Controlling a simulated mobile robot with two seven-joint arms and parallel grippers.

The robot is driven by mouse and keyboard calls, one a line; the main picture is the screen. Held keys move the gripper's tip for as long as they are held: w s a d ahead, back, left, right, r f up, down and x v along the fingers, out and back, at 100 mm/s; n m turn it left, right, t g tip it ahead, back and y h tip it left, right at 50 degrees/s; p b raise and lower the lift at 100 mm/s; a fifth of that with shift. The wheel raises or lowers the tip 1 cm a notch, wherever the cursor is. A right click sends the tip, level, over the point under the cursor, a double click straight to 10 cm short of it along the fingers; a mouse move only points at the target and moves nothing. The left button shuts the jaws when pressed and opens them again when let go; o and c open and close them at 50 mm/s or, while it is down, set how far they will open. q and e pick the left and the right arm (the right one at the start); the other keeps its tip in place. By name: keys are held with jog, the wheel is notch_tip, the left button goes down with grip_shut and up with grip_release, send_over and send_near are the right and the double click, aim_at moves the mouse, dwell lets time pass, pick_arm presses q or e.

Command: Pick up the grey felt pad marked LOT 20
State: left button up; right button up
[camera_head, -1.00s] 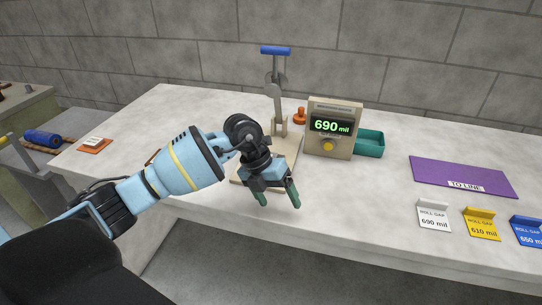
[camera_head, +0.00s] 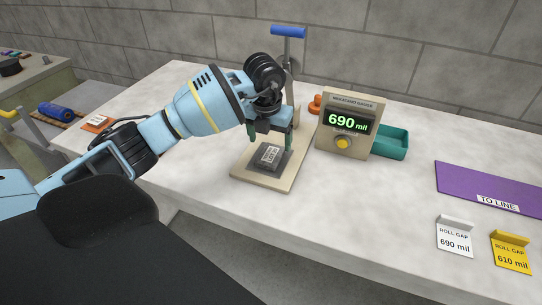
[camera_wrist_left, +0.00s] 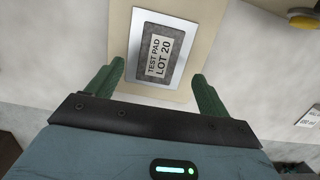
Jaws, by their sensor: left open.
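The grey felt pad (camera_head: 270,156) carries a white label and lies on the beige base plate (camera_head: 256,180) of the press stand. In the left wrist view the pad (camera_wrist_left: 148,71) reads "TEST PAD LOT 20" and sits on a lighter metal plate (camera_wrist_left: 141,31). My left gripper (camera_head: 270,140) is open, with its green fingers pointing down above the pad. In the left wrist view its fingertips (camera_wrist_left: 156,77) stand apart on either side of the pad, with nothing held. My right gripper is not in view.
The measuring gauge (camera_head: 345,122) reads 690 mil, right of the stand with its blue-handled lever (camera_head: 288,32). A teal tray (camera_head: 392,143), a purple "TO LINE" mat (camera_head: 485,185) and white (camera_head: 455,238) and yellow (camera_head: 511,254) roll gap cards lie further right. The table's front middle is clear.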

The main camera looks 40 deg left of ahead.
aim_at(270, 154)
pick_arm(q)
jog(key=shift+f, duration=0.3)
jog(key=f, duration=0.4)
jog(key=shift+w+a+f, duration=0.2)
jog(key=shift+w, duration=0.1)
jog(key=c, duration=1.1)
jog(key=shift+c, duration=0.2)
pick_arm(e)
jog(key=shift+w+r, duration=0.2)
pick_arm(q)
jog(key=shift+r, duration=0.85)
notch_tip(270, 154, up, 2)
jog(key=shift+s, duration=0.15)
jog(key=s+a+r, duration=0.1)
jog(key=s+a, duration=0.1)
jog(key=s, duration=1.3)
jog(key=shift+s+a+r+b, duration=0.2)
jog(key=shift+s+b, duration=0.1)
jog(key=shift+b, duration=0.1)
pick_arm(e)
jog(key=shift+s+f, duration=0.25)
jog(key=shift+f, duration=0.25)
